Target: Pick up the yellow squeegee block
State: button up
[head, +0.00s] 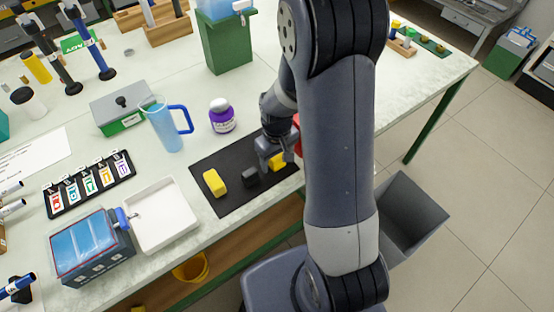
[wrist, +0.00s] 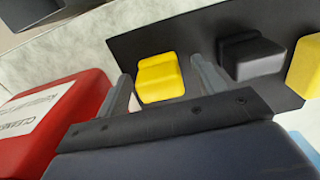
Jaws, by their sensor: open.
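A yellow block (wrist: 160,80) with a raised ridge lies on the black mat (wrist: 150,38) in the wrist view. It shows between the two fingers of my gripper (wrist: 161,70), which is open, with one finger to each side. I cannot tell whether either finger touches it. In the head view this block (head: 278,162) is at the mat's right part, partly hidden by my gripper (head: 274,160). A similar black block (head: 250,177) lies beside it, also in the wrist view (wrist: 250,58). A second yellow block (head: 214,183) lies at the mat's left.
A red container (wrist: 55,110) with a white label stands close to my gripper. A grey bin (head: 410,215) is on the floor.

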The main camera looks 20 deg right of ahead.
jog(key=shift+c, duration=0.4)
jog(key=c, duration=1)
jog(key=shift+r, duration=0.15)
notch_tip(320, 180, up, 10)
jog(key=shift+f, duration=0.1)
jog(key=o, duration=0.5)
jog(key=c, duration=0.4)
